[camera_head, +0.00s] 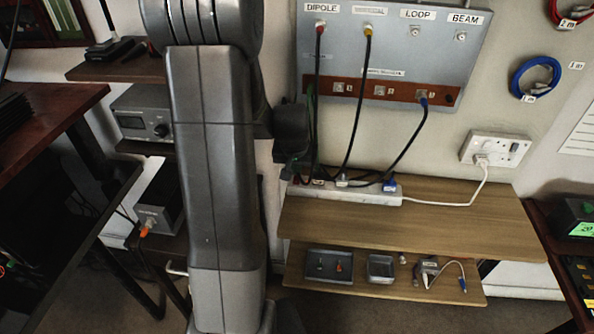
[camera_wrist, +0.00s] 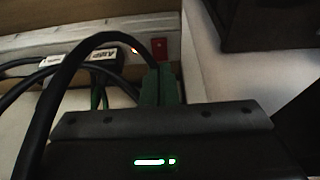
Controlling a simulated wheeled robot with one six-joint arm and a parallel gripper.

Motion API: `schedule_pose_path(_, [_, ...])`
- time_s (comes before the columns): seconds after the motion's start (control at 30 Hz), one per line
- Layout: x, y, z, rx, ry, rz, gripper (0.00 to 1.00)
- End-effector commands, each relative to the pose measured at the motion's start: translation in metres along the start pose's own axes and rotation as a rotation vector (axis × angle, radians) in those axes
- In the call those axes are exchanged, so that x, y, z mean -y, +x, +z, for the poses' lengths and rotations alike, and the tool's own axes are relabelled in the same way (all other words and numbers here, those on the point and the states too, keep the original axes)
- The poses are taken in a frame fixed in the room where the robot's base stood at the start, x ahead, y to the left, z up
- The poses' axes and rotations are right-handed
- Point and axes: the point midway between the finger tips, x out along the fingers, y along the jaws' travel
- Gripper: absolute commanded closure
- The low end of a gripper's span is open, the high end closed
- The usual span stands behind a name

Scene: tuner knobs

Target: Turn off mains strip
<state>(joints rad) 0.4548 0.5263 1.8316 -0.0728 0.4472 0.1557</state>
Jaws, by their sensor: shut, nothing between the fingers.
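The white mains strip (camera_head: 385,196) lies along the back of the wooden shelf, with dark plugs and a blue plug in it. In the wrist view the strip (camera_wrist: 100,32) crosses the top left, with a red rocker switch (camera_wrist: 160,48) near its end and a small amber light beside it. My gripper (camera_head: 291,172) is at the strip's left end. In the wrist view its green fingers (camera_wrist: 160,72) are shut and empty, with the tips just below the red switch. I cannot tell whether they touch it.
Black cables run from the strip to the grey antenna panel (camera_head: 398,45). In the wrist view a cable (camera_wrist: 52,95) loops close by the fingers, and a labelled plug (camera_wrist: 82,57) sits left of the switch. A white wall socket (camera_head: 495,149) is at right.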

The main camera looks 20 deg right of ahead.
Motion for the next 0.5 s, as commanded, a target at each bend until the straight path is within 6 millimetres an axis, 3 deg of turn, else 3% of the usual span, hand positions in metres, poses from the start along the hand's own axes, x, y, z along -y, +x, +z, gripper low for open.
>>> schedule_pose_path(0.2, [0.000,0.015,0.004,0.001,0.000,0.000,1.00])
schedule_pose_path(0.5, [0.000,0.016,0.004,0.000,0.000,0.000,1.00])
